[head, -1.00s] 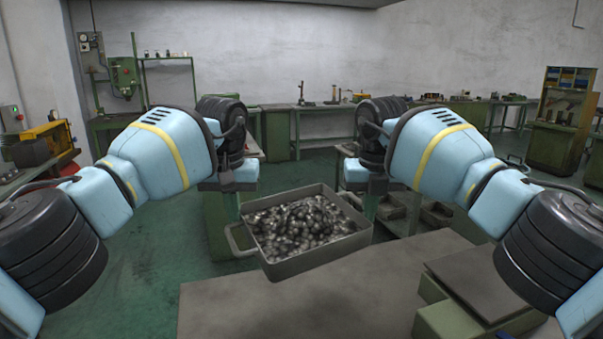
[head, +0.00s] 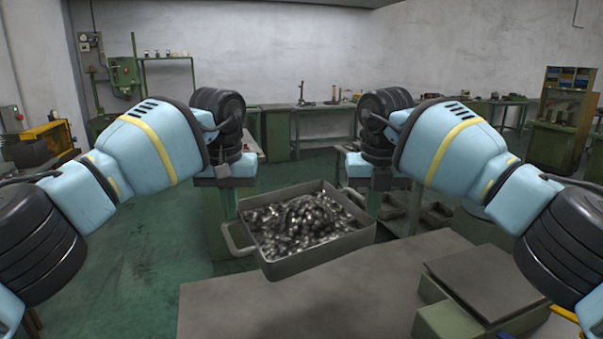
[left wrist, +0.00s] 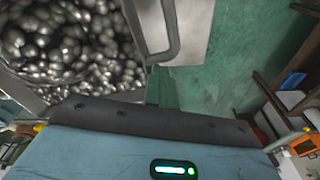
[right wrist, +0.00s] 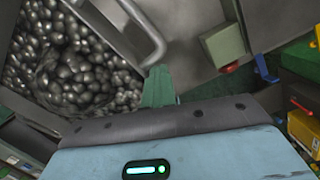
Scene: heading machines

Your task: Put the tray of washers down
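The tray of washers (head: 315,258) is a grey metal box with a loop handle at each end, filled with shiny metal pieces. It is roughly level in the head view, overlapping the far edge of a grey tabletop, and appears to hang above it. My left gripper (head: 229,212) points down with its fingers at the left handle (left wrist: 172,35), and looks shut on it. My right gripper (head: 373,203) points down at the right handle (right wrist: 150,40) and looks shut on it. The fingertips are partly hidden in both wrist views.
The grey tabletop (head: 340,305) in front is bare. A green block with a grey plate (head: 490,280) stands on its right. Small bins (head: 435,213) lie beyond at the right. Green floor (head: 130,250) is open at the left. Benches line the back wall.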

